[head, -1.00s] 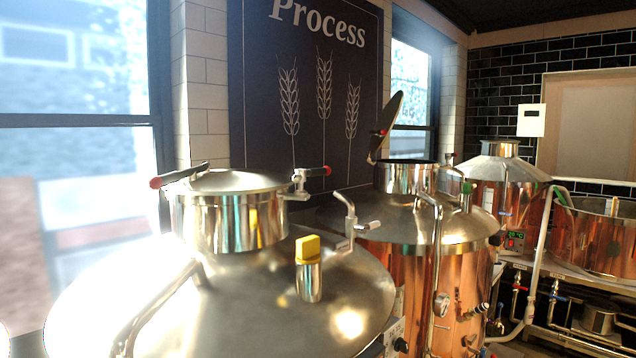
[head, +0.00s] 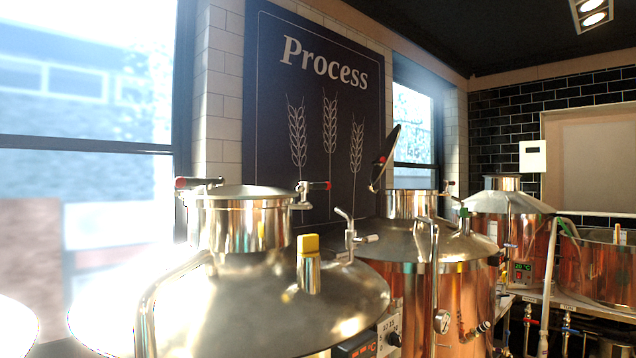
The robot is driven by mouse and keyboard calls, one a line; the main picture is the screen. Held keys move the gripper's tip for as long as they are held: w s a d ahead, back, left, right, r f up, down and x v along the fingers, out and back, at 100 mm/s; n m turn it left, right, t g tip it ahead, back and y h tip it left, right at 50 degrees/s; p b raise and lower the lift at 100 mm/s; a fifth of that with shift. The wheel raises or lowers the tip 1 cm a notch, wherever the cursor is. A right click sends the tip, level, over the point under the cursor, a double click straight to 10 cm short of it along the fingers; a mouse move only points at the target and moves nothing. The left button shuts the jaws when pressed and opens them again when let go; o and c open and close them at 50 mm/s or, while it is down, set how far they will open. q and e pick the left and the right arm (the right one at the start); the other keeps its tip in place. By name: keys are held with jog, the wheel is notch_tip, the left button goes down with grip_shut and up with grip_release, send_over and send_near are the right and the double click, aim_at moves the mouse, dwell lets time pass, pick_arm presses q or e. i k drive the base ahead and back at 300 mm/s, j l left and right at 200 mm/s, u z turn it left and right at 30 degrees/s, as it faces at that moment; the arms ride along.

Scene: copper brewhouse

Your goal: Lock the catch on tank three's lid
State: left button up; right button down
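No tank number is legible, so I cannot tell which is tank three. The nearest steel tank (head: 330,301) has a round lid (head: 243,191) lying shut on its neck (head: 245,224). A red-tipped handle (head: 316,186) sticks out at the lid's right, by a small metal bracket (head: 301,197). Another red-tipped handle (head: 197,182) is at its left. I cannot tell whether either catch is locked. The copper tank behind (head: 400,290) has its lid (head: 385,157) tilted up, nearly upright, with a red knob. Neither of my grippers is in view.
A yellow-capped fitting (head: 309,264) and a bent pipe (head: 160,290) rise from the nearest tank. A copper tank with a conical top (head: 503,203) and an open copper vessel (head: 600,258) stand further right. A window (head: 85,170) and a Process poster (head: 312,120) are behind.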

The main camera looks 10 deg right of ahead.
aim_at(320, 186)
jog(key=k, duration=0.55)
jog(key=u, duration=1.7)
jog(key=l+u, duration=0.15)
jog(key=l, duration=0.15)
jog(key=k+l, duration=0.1)
jog(key=l, duration=0.55)
jog(key=k+l, duration=0.1)
jog(key=l, duration=0.5)
jog(key=k+l, duration=0.1)
jog(key=l, duration=0.55)
jog(key=k+l, duration=0.1)
jog(key=l, duration=0.5)
jog(key=k+l, duration=0.1)
jog(key=l, duration=0.55)
jog(key=k+l, duration=0.1)
jog(key=l, duration=0.55)
jog(key=k+l, duration=0.1)
jog(key=l, duration=0.5)
